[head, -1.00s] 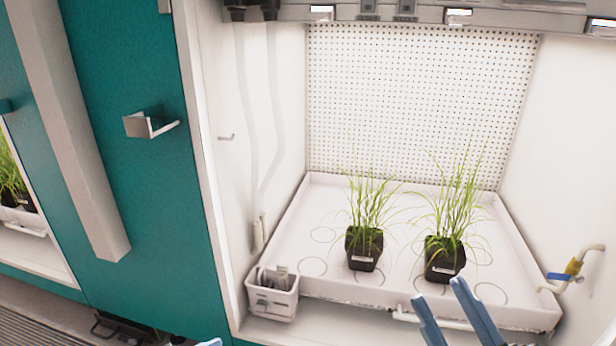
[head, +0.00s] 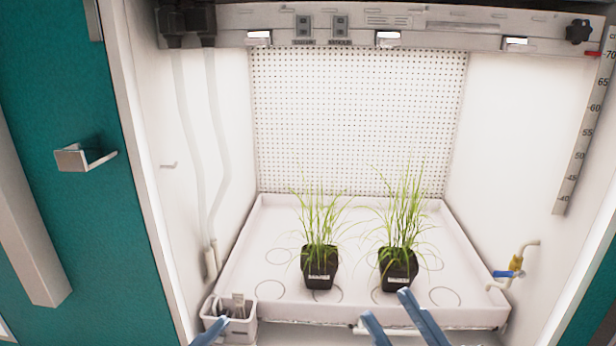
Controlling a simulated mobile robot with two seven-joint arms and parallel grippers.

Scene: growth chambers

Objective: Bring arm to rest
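My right gripper (head: 386,303) comes in at the bottom, right of centre. Its two blue fingers are apart with nothing between them, in front of the chamber's tray as seen here. My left gripper (head: 212,331) shows only as a blue finger part at the bottom edge, overlapping the small white caddy in the picture. The rest of it is out of frame, so whether it is open or shut cannot be told.
The white tray (head: 257,272) in the open chamber holds two black pots of grass, a left pot (head: 319,272) and a right pot (head: 398,274). The white caddy (head: 240,328) stands at its front left corner. A yellow-and-blue valve (head: 515,265) sticks out from the right wall.

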